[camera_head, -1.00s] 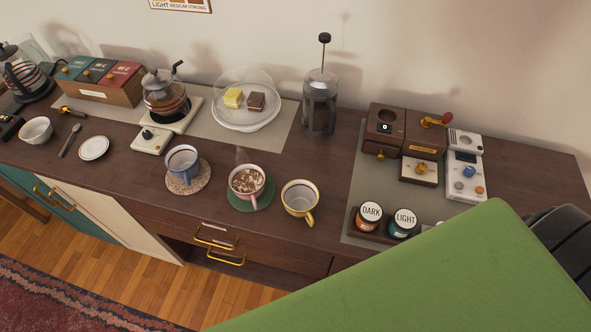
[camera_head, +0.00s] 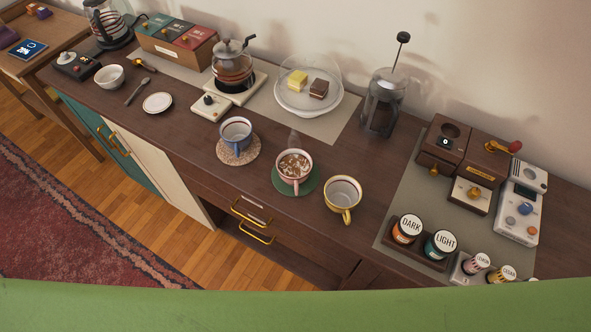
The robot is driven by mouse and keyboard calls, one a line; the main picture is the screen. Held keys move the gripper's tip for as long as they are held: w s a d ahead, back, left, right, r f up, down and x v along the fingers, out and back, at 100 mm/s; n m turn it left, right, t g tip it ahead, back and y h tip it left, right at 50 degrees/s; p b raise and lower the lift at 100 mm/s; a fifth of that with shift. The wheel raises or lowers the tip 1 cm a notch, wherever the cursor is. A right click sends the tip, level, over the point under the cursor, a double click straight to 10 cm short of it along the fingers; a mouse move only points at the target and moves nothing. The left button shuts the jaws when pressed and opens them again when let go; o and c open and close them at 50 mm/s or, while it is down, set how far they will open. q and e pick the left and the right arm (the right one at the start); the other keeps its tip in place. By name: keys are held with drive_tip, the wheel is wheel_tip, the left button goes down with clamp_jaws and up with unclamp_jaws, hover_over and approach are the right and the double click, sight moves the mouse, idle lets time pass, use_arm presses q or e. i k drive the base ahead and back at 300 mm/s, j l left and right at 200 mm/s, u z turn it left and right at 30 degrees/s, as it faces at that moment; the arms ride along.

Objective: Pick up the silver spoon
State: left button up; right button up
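The silver spoon (camera_head: 138,91) lies on the dark wooden counter (camera_head: 190,131) at the left. It sits between a white bowl (camera_head: 109,77) and a small white saucer (camera_head: 158,103), apart from both. Neither of my grippers shows in the view.
Three cups stand near the front edge: a blue-grey one (camera_head: 236,133), a pink one with a brown topping (camera_head: 294,170) and a yellow one (camera_head: 342,196). A glass coffee pot (camera_head: 232,68), domed cake plate (camera_head: 308,97) and French press (camera_head: 384,104) stand behind. A green surface (camera_head: 290,309) crosses the bottom.

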sight(146, 80)
drive_tip(key=i+j, duration=0.1)
drive_tip(key=j, duration=0.3)
drive_tip(key=i+j, duration=0.15)
drive_tip(key=j, duration=0.25)
drive_tip(key=i+j, duration=0.1)
drive_tip(key=j, duration=0.35)
